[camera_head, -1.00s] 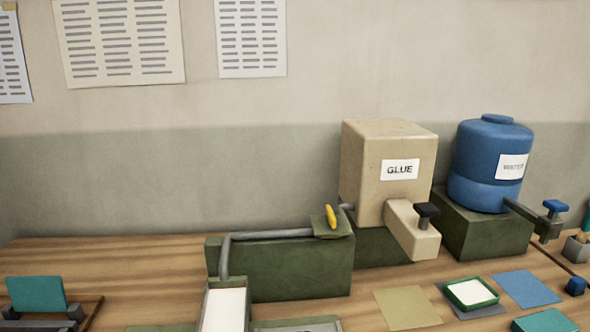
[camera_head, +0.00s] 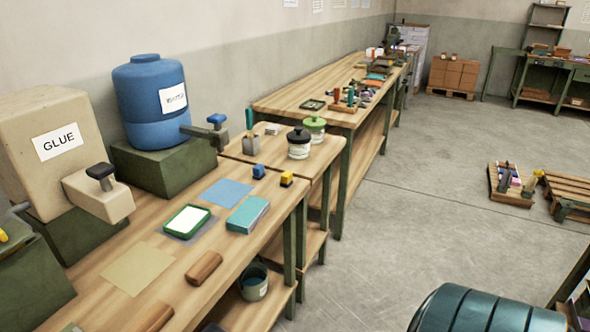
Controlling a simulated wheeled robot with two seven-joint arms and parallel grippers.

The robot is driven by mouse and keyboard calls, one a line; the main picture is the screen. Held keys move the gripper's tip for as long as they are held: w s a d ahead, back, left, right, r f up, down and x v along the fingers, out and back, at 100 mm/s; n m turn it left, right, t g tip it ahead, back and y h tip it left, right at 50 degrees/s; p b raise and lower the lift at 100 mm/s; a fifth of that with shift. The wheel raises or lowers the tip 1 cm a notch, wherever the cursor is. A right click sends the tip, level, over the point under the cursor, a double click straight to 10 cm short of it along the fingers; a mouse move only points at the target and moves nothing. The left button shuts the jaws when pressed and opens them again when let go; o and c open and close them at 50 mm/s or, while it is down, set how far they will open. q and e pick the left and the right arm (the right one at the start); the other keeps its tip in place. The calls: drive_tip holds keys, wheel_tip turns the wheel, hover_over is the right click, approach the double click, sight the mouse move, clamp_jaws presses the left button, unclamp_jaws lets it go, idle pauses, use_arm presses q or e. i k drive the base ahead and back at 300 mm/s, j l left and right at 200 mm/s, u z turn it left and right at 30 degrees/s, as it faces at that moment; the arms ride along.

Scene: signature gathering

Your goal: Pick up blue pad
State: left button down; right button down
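A flat blue square (camera_head: 227,193) lies on the wooden workbench, in front of the green block under the water tank. Next to it a teal block with a pale side (camera_head: 247,215) lies near the bench's front edge. A small blue cube-like piece (camera_head: 258,171) stands farther back, beside a small yellow and dark piece (camera_head: 286,179). I cannot tell for certain which of the blue items is the blue pad. Neither of my grippers shows in the head view.
A green-rimmed white tray (camera_head: 187,221), tan sheet (camera_head: 138,268) and brown wooden piece (camera_head: 204,268) share the bench. The glue box (camera_head: 50,150) and water tank (camera_head: 150,100) stand behind. Open concrete floor (camera_head: 420,200) lies right; a dark teal ribbed cylinder (camera_head: 485,310) is at bottom right.

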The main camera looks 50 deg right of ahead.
sight(258, 171)
drive_tip(key=z, duration=1.3)
